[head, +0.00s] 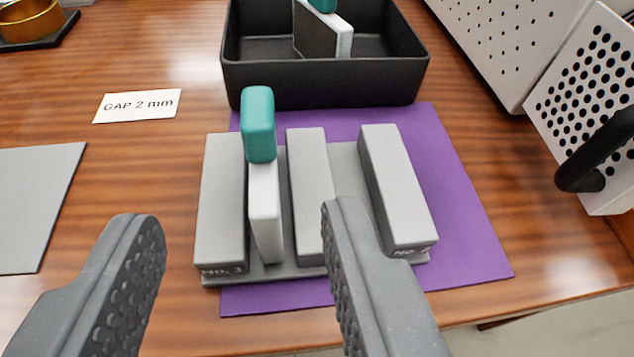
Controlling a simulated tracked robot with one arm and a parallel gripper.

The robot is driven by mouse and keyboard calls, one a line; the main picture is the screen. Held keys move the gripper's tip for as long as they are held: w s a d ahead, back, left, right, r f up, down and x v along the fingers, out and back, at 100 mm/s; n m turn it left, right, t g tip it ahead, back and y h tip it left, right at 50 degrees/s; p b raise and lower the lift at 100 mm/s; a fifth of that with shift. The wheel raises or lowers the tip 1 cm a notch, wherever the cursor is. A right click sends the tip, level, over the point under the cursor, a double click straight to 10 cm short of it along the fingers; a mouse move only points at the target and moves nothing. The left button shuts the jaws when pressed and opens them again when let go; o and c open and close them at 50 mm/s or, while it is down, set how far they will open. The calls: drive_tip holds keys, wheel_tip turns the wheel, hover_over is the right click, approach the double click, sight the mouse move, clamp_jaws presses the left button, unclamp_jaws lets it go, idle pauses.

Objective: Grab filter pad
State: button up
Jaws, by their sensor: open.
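A filter pad (264,205) with a white body and a teal grip (259,124) on top stands in the left slot of a grey slotted holder (222,205). The holder's right slot looks empty. Another pad (323,32), also white with a teal top and a dark face, stands in a black bin (325,83) behind the holder; its top is cut off by the picture edge. My gripper (235,235) is open and empty. Its fingers show to the left and right of the pad in the picture, nearer the camera, not touching it.
The holder sits on a purple mat (465,235) on the wooden table. A white "GAP 2 mm" card (137,105) and a grey plate (35,200) lie left. A perforated white box (595,95) with a black handle (597,155) stands right.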

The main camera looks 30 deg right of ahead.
sight(259, 141)
drive_tip(key=b+x, duration=0.1)
drive_tip(key=x, duration=0.6)
drive_tip(key=shift+d+f, duration=0.1)
drive_tip(key=shift+w+d+f+b, duration=0.2)
drive_tip(key=shift+w+b, duration=0.1)
drive_tip(key=shift+w, duration=0.35)
drive_tip(key=x, duration=0.1)
drive_tip(key=b+x, duration=0.1)
drive_tip(key=x, duration=0.1)
drive_tip(key=shift+f, duration=0.35)
drive_tip(key=shift+b+x, duration=0.4)
drive_tip(key=shift+x, duration=0.5)
drive_tip(key=shift+w+r, duration=0.1)
drive_tip(key=shift+r, duration=0.05)
clamp_jaws()
